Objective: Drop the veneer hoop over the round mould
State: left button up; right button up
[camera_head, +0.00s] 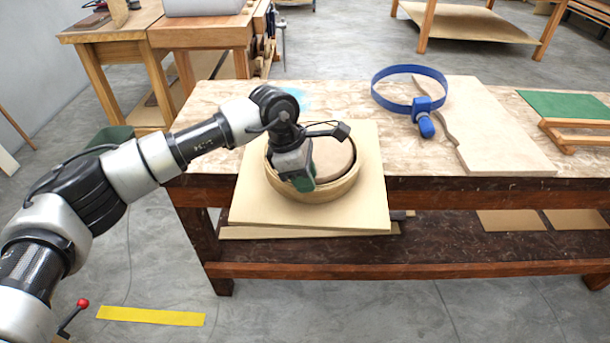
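The veneer hoop (340,193), a pale tan ring, is around the round mould (337,160), a flat-topped disc whose top shows inside the ring. The hoop looks roughly level and low, near the square board (370,215) under the mould. I cannot tell whether it touches the board all round. My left gripper (303,184) points down at the hoop's near left side, with a green part at its tip. It hides part of the hoop and mould. Its fingers are not clear, so I cannot tell whether they grip the rim. My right gripper is not in view.
The board lies on a wooden workbench (225,105), overhanging its front edge. A green-topped piece (565,105) lies far right. Bench surface is bare between board and clamp.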

pick_arm(q)
jog(key=shift+w+a+f, duration=0.1)
jog(key=shift+a+f, duration=0.1)
jog(key=shift+f, duration=0.15)
jog(key=v, duration=1.1)
jog(key=shift+d+r+b, duration=0.2)
jog(key=shift+b, duration=0.1)
